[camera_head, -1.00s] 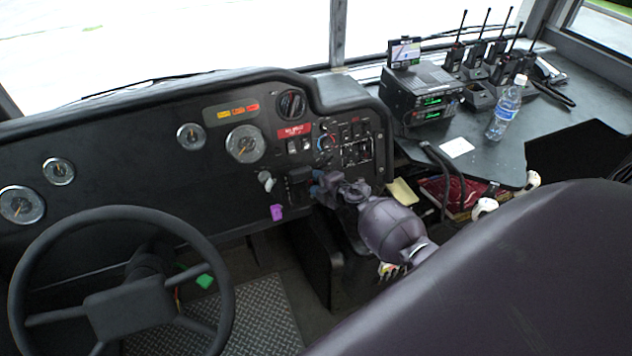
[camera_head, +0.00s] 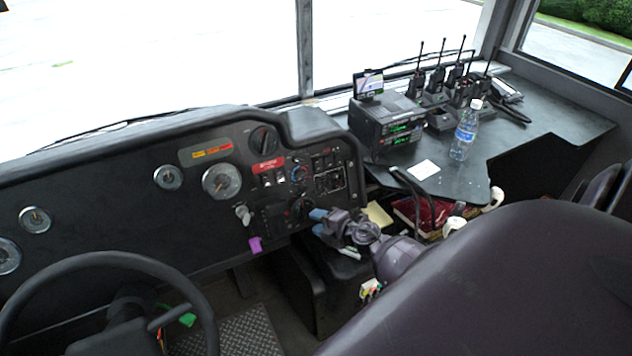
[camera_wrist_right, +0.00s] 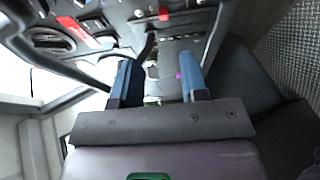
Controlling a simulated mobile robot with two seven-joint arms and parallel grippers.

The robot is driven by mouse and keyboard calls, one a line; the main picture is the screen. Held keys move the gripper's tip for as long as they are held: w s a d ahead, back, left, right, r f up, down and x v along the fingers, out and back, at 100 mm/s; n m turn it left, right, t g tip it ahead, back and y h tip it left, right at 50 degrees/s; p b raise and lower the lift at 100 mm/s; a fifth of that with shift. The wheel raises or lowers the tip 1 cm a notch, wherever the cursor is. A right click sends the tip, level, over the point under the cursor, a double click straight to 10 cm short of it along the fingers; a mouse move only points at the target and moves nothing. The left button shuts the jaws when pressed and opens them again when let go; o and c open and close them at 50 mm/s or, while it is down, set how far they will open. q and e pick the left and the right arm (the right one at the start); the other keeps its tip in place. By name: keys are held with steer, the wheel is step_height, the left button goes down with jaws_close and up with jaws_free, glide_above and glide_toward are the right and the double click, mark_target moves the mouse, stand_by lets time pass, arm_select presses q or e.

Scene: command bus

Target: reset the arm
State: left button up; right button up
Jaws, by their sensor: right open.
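My right gripper (camera_head: 318,222) has blue fingertips and sits in front of the lower right part of the black dashboard (camera_head: 120,200), pointing left. Its grey arm comes in from behind the dark seat back at the lower right. In the right wrist view the two blue fingers (camera_wrist_right: 158,82) are spread apart with nothing held between them. The dashboard's switches and red label (camera_wrist_right: 78,30) show beyond them. Contact with the panel cannot be told from these frames. My left gripper is not in view.
A steering wheel (camera_head: 100,262) is at lower left and a large dark seat back (camera_head: 500,285) at lower right. The side counter (camera_head: 540,125) carries a radio unit (camera_head: 385,125), several handheld radios and a water bottle (camera_head: 465,130).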

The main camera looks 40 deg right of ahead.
stand_by(0.4)
step_height(320, 180, up, 6)
steer(key=a+m+t+h, duration=0.2)
steer(key=m+h, duration=0.2)
steer(key=m, duration=0.5)
steer(key=s+a+f+m+g, duration=0.1)
steer(key=s+a+m, duration=0.1)
steer(key=s, duration=0.4)
steer(key=s+a+f+m+g, duration=0.2)
steer(key=s+a+m, duration=0.1)
steer(key=s+a, duration=0.2)
steer(key=s+a+f+m+g+y, duration=0.1)
steer(key=s+a+m, duration=0.2)
steer(key=s, duration=0.6)
steer(key=shift+a+f+g, duration=0.25)
steer(key=shift+a+g, duration=0.05)
steer(key=shift+a, duration=0.4)
steer(key=shift+s, duration=0.1)
